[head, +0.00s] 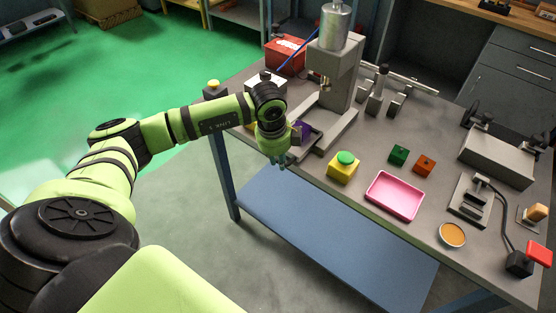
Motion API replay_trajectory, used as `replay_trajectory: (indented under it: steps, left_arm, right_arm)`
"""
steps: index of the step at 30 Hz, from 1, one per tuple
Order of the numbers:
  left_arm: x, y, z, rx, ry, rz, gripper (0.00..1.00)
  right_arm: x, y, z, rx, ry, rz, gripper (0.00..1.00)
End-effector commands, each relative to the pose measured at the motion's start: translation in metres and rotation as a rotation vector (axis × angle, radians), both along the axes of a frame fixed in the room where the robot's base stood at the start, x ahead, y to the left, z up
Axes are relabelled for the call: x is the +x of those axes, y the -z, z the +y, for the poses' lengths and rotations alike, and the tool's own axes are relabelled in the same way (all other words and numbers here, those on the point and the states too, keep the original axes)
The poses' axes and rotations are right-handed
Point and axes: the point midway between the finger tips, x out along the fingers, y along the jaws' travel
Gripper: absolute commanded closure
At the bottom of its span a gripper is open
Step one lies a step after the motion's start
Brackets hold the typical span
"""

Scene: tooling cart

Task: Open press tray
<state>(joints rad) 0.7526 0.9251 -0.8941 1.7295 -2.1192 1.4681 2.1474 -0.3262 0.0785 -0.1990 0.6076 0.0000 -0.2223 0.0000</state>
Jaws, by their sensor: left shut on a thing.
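The grey press (343,62), with a silver cylinder on top, stands near the back left of the table. Its press tray (314,141) is a dark flat piece at the front of the press base, close to the table's front edge. A purple piece (301,130) shows at the tray, partly behind my gripper. My left gripper (282,162) points down at the tray's front end and is shut on it. The exact grip is hidden by the gripper body. My right gripper is out of view.
A pink tray (395,196), a green block (398,155) and an orange block (425,165) lie further right. A red box (285,55) stands behind. Free floor lies in front of the table.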

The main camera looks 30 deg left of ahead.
Motion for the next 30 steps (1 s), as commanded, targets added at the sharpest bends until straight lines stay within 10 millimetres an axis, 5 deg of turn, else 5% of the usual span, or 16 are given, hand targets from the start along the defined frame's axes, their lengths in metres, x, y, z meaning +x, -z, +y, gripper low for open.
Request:
replay_trajectory:
  steps: [8, 9, 11, 23, 30]
  left_arm:
    - [0.0, -0.001, 0.0, 0.0, -0.002, -0.001, 1.0]
    - [0.001, -0.002, 0.0, 0.0, -0.002, -0.002, 0.73]
    - [0.001, -0.002, 0.0, 0.0, -0.002, -0.002, 0.56]
    - [0.0, -0.007, 0.0, 0.0, -0.001, -0.003, 0.56]
    - [-0.006, -0.048, 0.001, 0.001, 0.0, -0.008, 0.56]
  right_arm:
    - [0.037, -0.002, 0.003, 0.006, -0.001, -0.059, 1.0]
    - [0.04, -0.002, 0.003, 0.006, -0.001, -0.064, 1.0]
    - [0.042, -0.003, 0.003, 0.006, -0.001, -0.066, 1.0]
    - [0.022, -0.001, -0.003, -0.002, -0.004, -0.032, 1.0]
    - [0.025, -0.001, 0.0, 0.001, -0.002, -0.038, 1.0]
